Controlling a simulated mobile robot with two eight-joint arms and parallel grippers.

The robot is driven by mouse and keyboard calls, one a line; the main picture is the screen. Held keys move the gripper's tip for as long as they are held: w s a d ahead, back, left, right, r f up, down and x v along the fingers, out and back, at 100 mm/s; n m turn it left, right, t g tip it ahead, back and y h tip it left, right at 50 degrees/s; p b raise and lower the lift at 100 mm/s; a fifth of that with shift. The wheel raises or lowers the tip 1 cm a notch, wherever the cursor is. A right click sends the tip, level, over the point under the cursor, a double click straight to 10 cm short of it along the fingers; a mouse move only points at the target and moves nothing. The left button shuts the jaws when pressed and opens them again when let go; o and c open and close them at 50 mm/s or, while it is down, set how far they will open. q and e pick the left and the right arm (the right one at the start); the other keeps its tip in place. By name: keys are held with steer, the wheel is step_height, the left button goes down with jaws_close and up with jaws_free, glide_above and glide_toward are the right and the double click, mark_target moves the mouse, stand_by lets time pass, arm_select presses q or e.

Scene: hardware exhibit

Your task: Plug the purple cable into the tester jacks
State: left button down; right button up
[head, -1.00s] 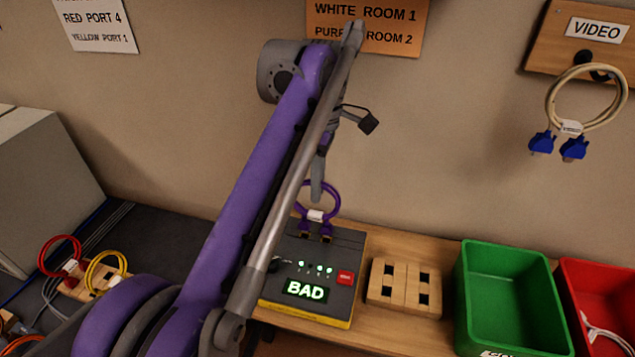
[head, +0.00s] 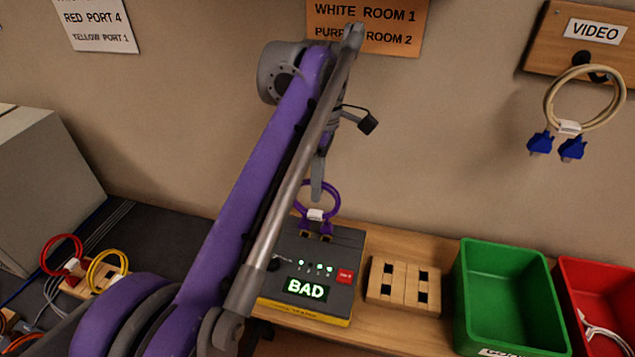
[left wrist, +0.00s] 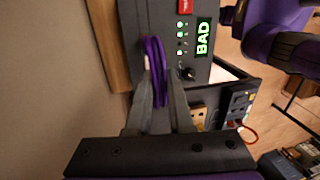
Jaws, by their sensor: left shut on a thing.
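The purple cable (head: 320,190) is a loop with a white tag and two purple plugs pointing down at the back of the tester. The tester (head: 325,262) is a dark box with a lit green BAD display, several small lights and a red button. The plugs are at the jack area, but I cannot tell how far in they sit. My left gripper (head: 319,178) is above the tester, shut on the cable loop. The left wrist view shows the purple loop (left wrist: 157,65) between its two fingers (left wrist: 157,95). My right gripper is out of view.
Right of the tester are a wooden block with slots (head: 404,287), a green bin (head: 510,300) and a red bin (head: 597,300). Red (head: 62,248) and yellow (head: 106,270) cables are at the left. A beige cable (head: 585,95) with blue plugs hangs on the wall.

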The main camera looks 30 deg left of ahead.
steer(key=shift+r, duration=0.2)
arm_select(q)
steer(key=shift+f, duration=1.05)
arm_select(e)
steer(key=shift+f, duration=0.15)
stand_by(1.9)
arm_select(q)
steer(key=shift+c, duration=0.5)
jaws_free()
steer(key=shift+r, duration=0.1)
stand_by(0.6)
step_height(320, 180, up, 7)
steer(key=w+p, duration=0.1)
steer(key=p, duration=0.5)
steer(key=shift+w+a, duration=0.2)
steer(key=shift+w, duration=0.05)
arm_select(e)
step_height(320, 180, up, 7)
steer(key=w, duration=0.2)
